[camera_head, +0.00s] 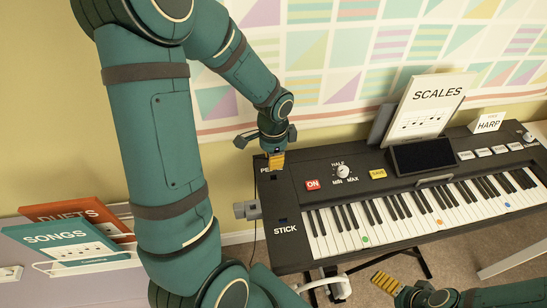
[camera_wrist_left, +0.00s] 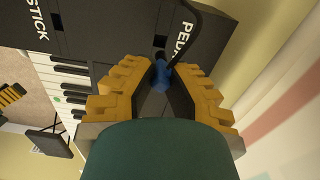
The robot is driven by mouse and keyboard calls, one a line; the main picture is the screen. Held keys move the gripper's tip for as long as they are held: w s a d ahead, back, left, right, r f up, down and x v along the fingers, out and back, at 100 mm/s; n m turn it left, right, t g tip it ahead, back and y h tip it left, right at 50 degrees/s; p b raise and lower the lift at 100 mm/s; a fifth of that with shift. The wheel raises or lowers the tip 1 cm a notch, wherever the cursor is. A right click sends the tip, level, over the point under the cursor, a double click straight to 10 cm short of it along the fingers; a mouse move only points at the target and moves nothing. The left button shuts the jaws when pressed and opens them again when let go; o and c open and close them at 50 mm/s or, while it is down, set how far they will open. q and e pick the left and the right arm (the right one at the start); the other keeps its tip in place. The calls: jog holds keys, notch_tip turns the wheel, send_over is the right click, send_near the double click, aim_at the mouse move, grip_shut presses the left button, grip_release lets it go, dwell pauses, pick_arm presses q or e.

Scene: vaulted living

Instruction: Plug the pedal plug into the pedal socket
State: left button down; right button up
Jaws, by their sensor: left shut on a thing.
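The blue pedal plug (camera_wrist_left: 161,77), with a dark cable running up and to the right, is between the yellow fingertips of my left gripper (camera_wrist_left: 160,85), which is shut on it. In the left wrist view the dark square pedal socket (camera_wrist_left: 160,42) shows beside the PEDAL label, just above the plug. The plug looks apart from the socket, but its height above the panel is hard to judge. In the head view my left gripper (camera_head: 276,160) is over the keyboard's back left corner and hides the plug and socket. My right gripper (camera_head: 385,283) is low in front of the keyboard.
The keyboard (camera_head: 400,215) has a second square socket (camera_head: 283,220) near the STICK label. A grey part (camera_head: 247,210) sits at its left side. A SCALES book (camera_head: 432,103) and a HARP card (camera_head: 489,122) stand behind. DUETS (camera_head: 75,215) and SONGS (camera_head: 60,243) books stand at left.

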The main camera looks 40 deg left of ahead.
pick_arm(q)
jog(key=n+b, duration=0.1)
jog(key=n, duration=0.2)
jog(key=shift+f, duration=0.1)
jog(key=n+b, duration=0.1)
jog(key=n, duration=0.2)
jog(key=shift+f+b, duration=0.75)
jog(key=shift+f, duration=0.8)
jog(key=shift+f, duration=1.4)
dwell(2.6)
jog(key=c, duration=1.1)
grip_release()
jog(key=shift+o, duration=0.2)
